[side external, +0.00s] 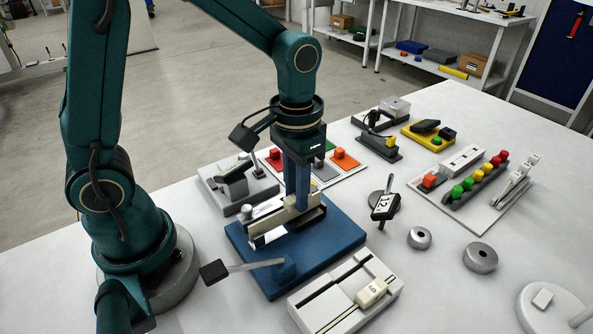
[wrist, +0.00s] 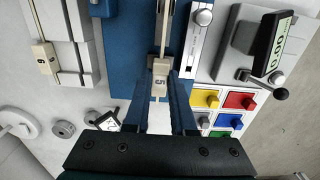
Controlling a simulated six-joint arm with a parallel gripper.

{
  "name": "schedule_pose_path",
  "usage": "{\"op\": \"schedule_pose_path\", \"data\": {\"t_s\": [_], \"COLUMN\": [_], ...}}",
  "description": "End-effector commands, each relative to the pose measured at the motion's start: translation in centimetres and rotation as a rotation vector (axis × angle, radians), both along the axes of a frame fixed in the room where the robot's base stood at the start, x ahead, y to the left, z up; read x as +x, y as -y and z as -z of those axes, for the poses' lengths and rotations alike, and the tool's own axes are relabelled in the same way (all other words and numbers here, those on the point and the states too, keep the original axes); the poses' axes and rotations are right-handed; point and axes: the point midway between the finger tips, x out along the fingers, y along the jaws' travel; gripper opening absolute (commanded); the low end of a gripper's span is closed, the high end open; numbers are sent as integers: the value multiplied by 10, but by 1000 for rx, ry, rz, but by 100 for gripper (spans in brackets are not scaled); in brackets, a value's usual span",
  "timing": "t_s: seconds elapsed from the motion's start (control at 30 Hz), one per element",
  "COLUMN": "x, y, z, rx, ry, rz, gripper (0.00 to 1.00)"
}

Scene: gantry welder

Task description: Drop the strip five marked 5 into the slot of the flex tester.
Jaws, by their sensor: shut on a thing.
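My gripper (wrist: 160,92) points down and is shut on the cream tab marked 5 of strip five (wrist: 160,70). The thin strip runs away from the tab, toward the top of the wrist view. In the side view my gripper (side external: 297,203) is low over the flex tester (side external: 342,240), a blue base with pale metal parts and a black-ended lever (side external: 215,271). The tester's base also shows in the wrist view (wrist: 122,60). The fingers and tab hide the slot, so I cannot tell whether the strip is inside it.
A grey slotted rack (side external: 315,308) in front holds a strip marked 6 (side external: 371,292). A grey device with a display (side external: 235,182) stands behind left.

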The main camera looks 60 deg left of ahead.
Motion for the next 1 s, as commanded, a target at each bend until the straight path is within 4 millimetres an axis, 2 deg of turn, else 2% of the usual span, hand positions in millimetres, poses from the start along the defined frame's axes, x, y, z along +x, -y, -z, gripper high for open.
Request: {"op": "schedule_pose_path", "data": {"t_s": [1.0], "x": [0], "y": [0], "z": [14], "rx": [0], "ry": [-2], "rz": [0], "gripper": [0]}}
